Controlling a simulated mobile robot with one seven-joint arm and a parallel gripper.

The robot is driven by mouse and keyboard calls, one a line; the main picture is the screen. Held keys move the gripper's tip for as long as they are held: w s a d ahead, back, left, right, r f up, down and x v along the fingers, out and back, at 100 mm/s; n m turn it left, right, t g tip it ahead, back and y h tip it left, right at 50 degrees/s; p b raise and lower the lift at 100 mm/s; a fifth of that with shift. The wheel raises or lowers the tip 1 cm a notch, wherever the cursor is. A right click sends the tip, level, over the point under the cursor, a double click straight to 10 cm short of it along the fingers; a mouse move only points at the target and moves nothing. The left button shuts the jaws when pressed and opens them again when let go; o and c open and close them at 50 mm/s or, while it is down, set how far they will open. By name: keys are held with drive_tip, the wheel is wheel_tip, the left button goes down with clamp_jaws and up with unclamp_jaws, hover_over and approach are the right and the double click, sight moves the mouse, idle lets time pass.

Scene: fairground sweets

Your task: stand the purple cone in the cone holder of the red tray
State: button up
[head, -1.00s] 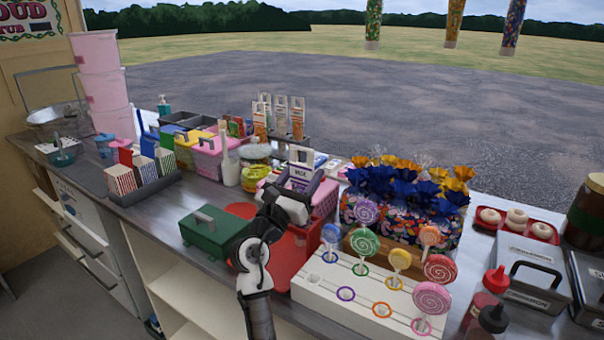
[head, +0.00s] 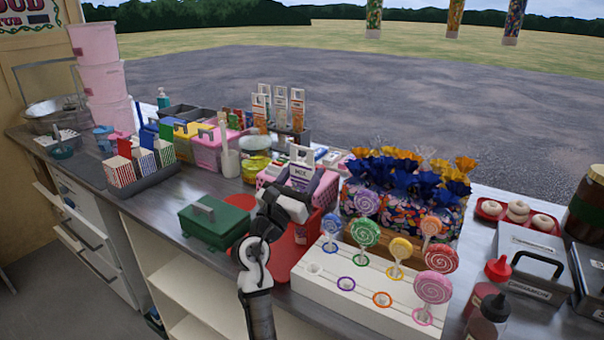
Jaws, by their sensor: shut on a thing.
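The red tray (head: 284,264) lies on the counter between the green box and the white lollipop stand. My arm reaches up over it and covers much of it. The tray's cone holder cannot be made out behind my arm. My gripper (head: 283,203) is near the tray's far side, in front of the pink basket; its fingertips are hard to see. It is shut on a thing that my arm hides. I cannot make out the purple cone anywhere.
A green box (head: 215,222) stands left of the tray. The white lollipop stand (head: 330,290) with several upright lollipops is close on the right. A pink basket (head: 326,190) with boxes stands behind. The counter's front edge is near my arm.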

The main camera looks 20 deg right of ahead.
drive_tip(key=o, duration=1.5)
drive_tip(key=shift+c, duration=0.2)
drive_tip(key=s+a+r+p, duration=0.2)
drive_tip(key=s+a+p, duration=0.1)
drive_tip(key=a+p, duration=0.1)
drive_tip(key=shift+s+a, duration=0.35)
